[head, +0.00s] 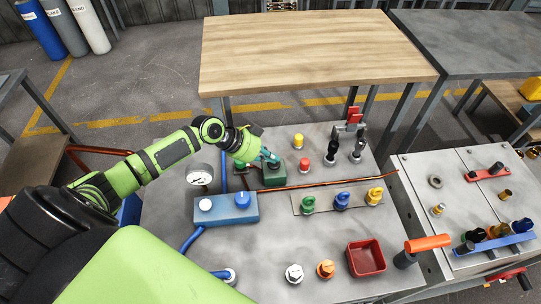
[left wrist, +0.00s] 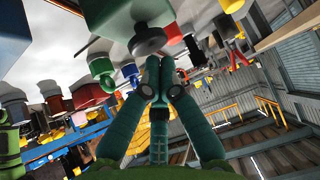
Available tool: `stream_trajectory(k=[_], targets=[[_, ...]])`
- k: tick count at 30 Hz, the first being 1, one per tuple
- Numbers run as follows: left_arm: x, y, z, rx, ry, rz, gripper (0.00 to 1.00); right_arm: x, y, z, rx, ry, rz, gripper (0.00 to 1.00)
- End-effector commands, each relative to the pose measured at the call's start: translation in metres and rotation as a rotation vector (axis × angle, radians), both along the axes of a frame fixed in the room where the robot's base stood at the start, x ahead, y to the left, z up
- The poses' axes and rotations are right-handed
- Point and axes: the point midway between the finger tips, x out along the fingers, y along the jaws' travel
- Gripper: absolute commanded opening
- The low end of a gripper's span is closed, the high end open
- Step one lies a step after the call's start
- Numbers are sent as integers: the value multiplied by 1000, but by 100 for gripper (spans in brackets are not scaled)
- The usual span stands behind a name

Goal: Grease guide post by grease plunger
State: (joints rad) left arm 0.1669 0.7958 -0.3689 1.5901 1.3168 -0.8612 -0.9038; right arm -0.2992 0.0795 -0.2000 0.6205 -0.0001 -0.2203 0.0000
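A green box (head: 273,174) stands on the grey panel top, with a dark round plunger-like knob on it. In the left wrist view the green box (left wrist: 110,14) appears upside down, with its grey knob (left wrist: 148,40). My left gripper (head: 269,156) is at the knob from the left. Its teal fingers (left wrist: 160,62) are closed together with nothing visible between them. The tips are right beside the knob; I cannot tell if they touch it. I cannot tell which post is the guide post; a metal post (head: 438,209) stands on the right panel. My right gripper is out of view.
Red (head: 304,162) and yellow (head: 299,141) buttons, clamps and coloured valves are to the right. An orange-handled lever (head: 428,243) projects at the right edge.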

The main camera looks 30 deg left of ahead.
Motion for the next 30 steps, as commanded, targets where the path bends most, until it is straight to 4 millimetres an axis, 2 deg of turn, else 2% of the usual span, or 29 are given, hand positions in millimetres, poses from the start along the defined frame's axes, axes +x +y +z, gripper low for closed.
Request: stream_trajectory(k=[9, 20, 25, 30], targets=[[0, 1, -25, 1, 1, 0, 0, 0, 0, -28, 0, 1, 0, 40], [-3, 1, -27, 4, 12, -2, 0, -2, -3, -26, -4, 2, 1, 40], [-10, 9, -18, 7, 13, -2, 0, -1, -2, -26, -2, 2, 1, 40], [-26, 27, 9, 9, 6, -3, 0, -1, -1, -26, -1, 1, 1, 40]])
